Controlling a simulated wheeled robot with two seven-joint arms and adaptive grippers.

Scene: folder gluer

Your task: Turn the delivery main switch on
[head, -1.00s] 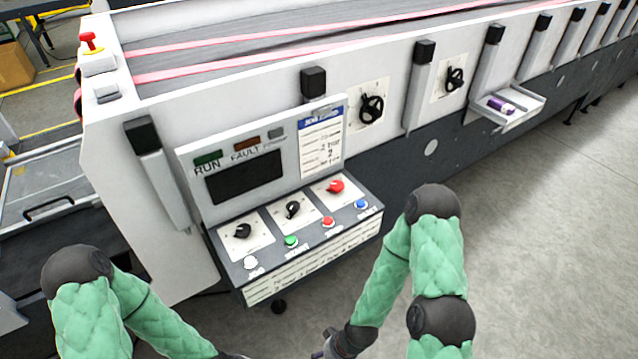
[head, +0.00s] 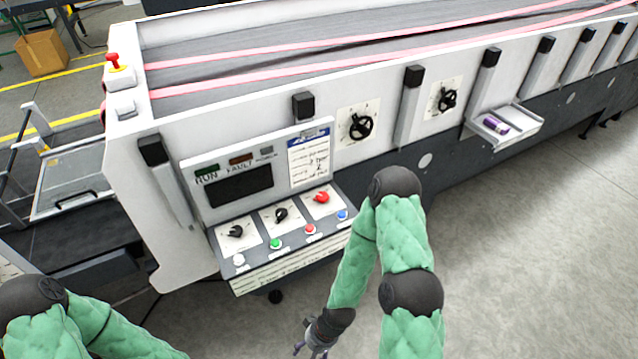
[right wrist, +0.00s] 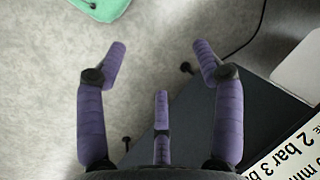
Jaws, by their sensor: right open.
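The control panel (head: 262,252) on the white machine has a sloped face with a red rotary knob (head: 321,197) at the right and two black rotary knobs, a left one (head: 236,231) and a middle one (head: 281,214). The labels beside the knobs are too small to read. My right gripper (head: 312,345) is below and in front of the panel, apart from it. In the right wrist view its purple fingers (right wrist: 160,50) are spread and empty above the floor. My left gripper is out of view; only my left arm shows at lower left.
White, green, red and blue buttons (head: 342,215) line the panel's lower edge. A dark display (head: 240,186) and a clipboard (head: 309,158) stand above the knobs. Black handwheels (head: 360,126) and a small tray (head: 520,122) are farther right. Open floor (head: 520,270) lies at right.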

